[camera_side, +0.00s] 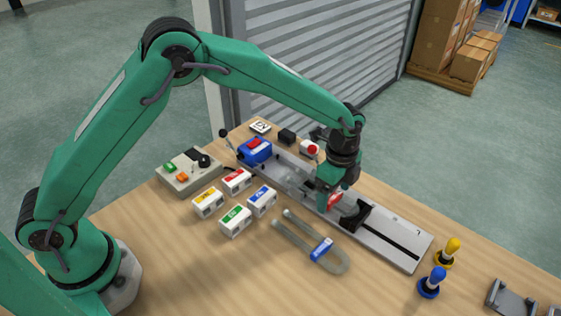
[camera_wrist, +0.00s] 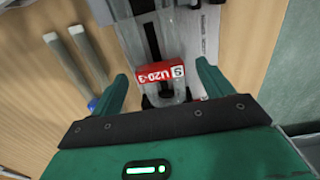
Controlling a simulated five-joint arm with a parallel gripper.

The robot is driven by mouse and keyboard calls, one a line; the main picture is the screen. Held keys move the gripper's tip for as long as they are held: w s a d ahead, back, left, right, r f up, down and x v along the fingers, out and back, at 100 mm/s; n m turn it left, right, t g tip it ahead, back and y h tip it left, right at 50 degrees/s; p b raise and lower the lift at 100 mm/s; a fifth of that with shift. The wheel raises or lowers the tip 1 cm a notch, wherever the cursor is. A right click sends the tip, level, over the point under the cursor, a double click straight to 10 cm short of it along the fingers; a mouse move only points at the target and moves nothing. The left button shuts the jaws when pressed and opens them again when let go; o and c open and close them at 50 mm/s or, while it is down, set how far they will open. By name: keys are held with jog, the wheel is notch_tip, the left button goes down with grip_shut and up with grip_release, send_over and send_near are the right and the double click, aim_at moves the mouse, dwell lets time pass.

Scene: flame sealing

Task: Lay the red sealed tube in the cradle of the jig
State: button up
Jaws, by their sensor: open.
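The red sealed tube is clear with a red band marked U20-3 (camera_wrist: 160,76); its red band also shows in the side view (camera_side: 334,199). It is at the jig (camera_side: 395,238), a long grey plate with a dark slot. The black cradle (camera_side: 354,216) is on this plate, close to the tube's near end. My gripper (camera_wrist: 162,74) is open, with one finger on each side of the red band and gaps showing. In the side view my gripper (camera_side: 326,200) is low over the jig and partly hides the tube. I cannot tell whether the tube rests fully in the cradle.
A U-shaped clear tube with a blue band (camera_side: 321,249) lies in front of the jig. Several labelled white blocks (camera_side: 235,220) and a control box (camera_side: 188,172) are to the left. Yellow (camera_side: 452,247) and blue (camera_side: 437,277) knobbed pieces stand at the right.

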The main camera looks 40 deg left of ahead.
jog(key=shift+r, duration=0.1)
jog(key=shift+r, duration=3.8)
jog(key=s+a+r+n+t, duration=0.3)
jog(key=s+a+r+n, duration=0.6)
jog(key=a+r, duration=0.5)
jog(key=s+a+n+t, duration=0.1)
jog(key=s+a+n, duration=0.3)
jog(key=s, duration=0.5)
jog(key=s+a+n+t, duration=0.1)
jog(key=s+a+n, duration=0.4)
jog(key=s, duration=0.3)
jog(key=shift+s+t, duration=0.3)
jog(key=shift+s, duration=0.1)
